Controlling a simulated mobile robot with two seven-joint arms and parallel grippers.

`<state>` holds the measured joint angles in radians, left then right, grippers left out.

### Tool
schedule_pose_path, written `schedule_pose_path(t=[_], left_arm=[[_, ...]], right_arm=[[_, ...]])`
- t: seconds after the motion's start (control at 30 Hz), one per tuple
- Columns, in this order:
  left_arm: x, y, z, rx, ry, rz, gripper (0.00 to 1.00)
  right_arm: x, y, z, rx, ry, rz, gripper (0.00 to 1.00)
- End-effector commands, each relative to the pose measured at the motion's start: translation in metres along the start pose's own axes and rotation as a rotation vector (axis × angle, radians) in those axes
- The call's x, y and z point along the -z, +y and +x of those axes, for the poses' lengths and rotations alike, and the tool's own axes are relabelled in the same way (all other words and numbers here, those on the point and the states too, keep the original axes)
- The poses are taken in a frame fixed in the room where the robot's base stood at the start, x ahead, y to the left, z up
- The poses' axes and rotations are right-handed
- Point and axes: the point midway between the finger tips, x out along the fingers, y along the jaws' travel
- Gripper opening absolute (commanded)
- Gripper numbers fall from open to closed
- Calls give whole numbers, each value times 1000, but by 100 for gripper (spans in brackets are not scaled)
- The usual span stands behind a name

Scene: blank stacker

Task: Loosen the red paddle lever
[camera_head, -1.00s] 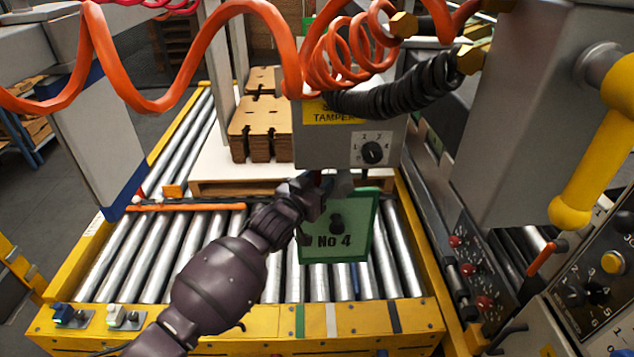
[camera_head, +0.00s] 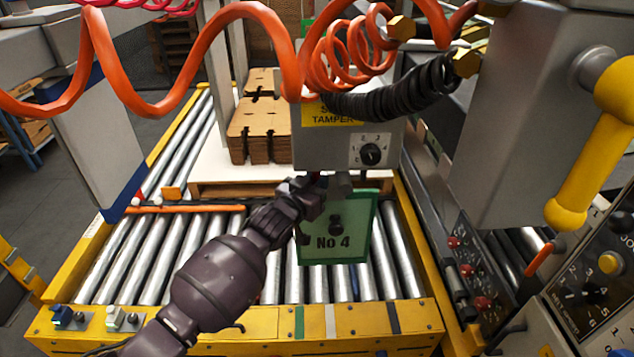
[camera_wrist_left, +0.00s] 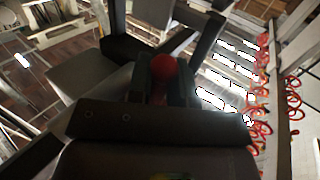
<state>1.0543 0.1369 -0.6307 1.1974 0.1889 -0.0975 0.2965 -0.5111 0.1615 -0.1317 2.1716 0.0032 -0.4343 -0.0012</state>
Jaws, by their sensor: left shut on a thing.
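The red paddle lever (camera_wrist_left: 162,68) shows in the left wrist view as a rounded red end with a red stem, between the fingers of my left gripper (camera_wrist_left: 161,82). The fingers are shut on it. In the head view my left gripper (camera_head: 316,186) is just under the grey tamper box (camera_head: 335,140), and the lever is almost wholly hidden behind it. A grey fitting (camera_head: 341,186) sits beside the gripper, below the box. A green-framed "No 4" plate (camera_head: 350,248) hangs below. My right gripper is out of view.
Coiled orange hoses (camera_head: 262,18) and a black ribbed hose (camera_head: 400,93) hang above the box. A stack of brown cardboard blanks (camera_head: 258,132) stands behind on a pallet. Roller conveyor (camera_head: 110,258) lies below. A grey housing with a yellow handle (camera_head: 590,150) is at right.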

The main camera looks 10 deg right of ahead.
Motion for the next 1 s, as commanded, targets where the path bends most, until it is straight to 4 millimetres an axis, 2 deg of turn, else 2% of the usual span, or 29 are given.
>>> schedule_pose_path(t=[0.03, 0.2, 0.6, 0.63, 0.8, 1.0], left_arm=[[7, -2, -1, 2, -17, 37, 0], [9, -7, -4, 4, -86, 143, 0], [0, -9, -6, 3, -122, 180, 0], [0, -9, -6, 3, -122, 180, 21], [0, -9, -6, 3, -122, 180, 45], [1, -9, -6, 3, -121, 180, 45]], right_arm=[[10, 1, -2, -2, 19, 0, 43], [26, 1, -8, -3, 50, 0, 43], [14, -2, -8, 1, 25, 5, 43], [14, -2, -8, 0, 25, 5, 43], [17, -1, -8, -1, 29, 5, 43], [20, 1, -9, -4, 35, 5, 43]])
